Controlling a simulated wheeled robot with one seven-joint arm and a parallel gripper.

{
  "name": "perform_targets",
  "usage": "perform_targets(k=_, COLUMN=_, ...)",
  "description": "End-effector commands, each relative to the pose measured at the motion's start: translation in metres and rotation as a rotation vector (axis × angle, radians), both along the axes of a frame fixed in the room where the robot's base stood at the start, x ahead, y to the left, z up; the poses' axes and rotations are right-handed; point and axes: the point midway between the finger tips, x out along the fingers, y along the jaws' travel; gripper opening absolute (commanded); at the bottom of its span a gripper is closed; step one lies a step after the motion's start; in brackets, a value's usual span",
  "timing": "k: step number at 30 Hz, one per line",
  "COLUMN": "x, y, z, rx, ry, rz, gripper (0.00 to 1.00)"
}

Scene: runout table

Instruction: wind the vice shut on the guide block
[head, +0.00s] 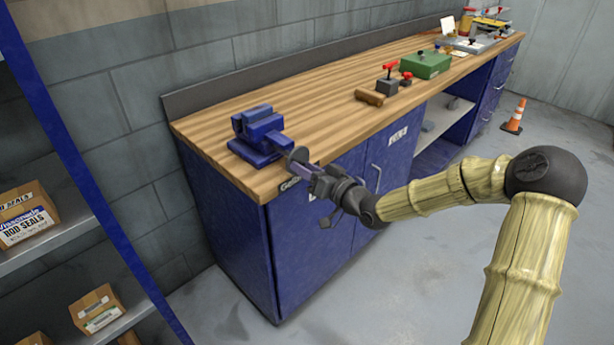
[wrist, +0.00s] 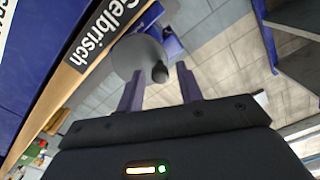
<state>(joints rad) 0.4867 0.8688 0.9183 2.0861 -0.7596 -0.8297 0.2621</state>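The blue vice (head: 260,138) stands on the near left end of the wooden bench. Its grey round handwheel (head: 299,156) faces the front edge. In the wrist view the handwheel (wrist: 138,52) is a grey disc with a dark knob (wrist: 160,73) on its face. My gripper (head: 304,169) is at the handwheel. In the wrist view my gripper (wrist: 158,84) has its two fingers apart, with the knob between or just beyond their tips; contact cannot be told. I cannot make out a guide block in the vice jaws.
On the bench (head: 330,95) lie a brown block (head: 369,97), a dark block with a red knob (head: 388,86) and a green box (head: 426,65). Shelving (head: 60,238) stands at the left. A cone (head: 514,116) stands on the floor at the right.

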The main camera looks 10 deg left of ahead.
Motion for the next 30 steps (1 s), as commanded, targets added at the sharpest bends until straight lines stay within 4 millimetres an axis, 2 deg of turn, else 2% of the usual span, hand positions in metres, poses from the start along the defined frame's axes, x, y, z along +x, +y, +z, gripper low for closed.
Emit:
perform_targets(k=15, x=0.0001, y=-0.0001, z=0.0013, rx=-0.002, ry=-0.004, rz=0.000, gripper=0.36)
perform_targets(k=21, x=0.0000, y=0.0000, z=0.0012, rx=-0.001, ry=-0.003, rz=0.000, gripper=0.00)
perform_targets(k=30, x=0.0016, y=-0.0012, z=0.0066, rx=0.046, ry=0.060, rz=-0.001, gripper=0.00)
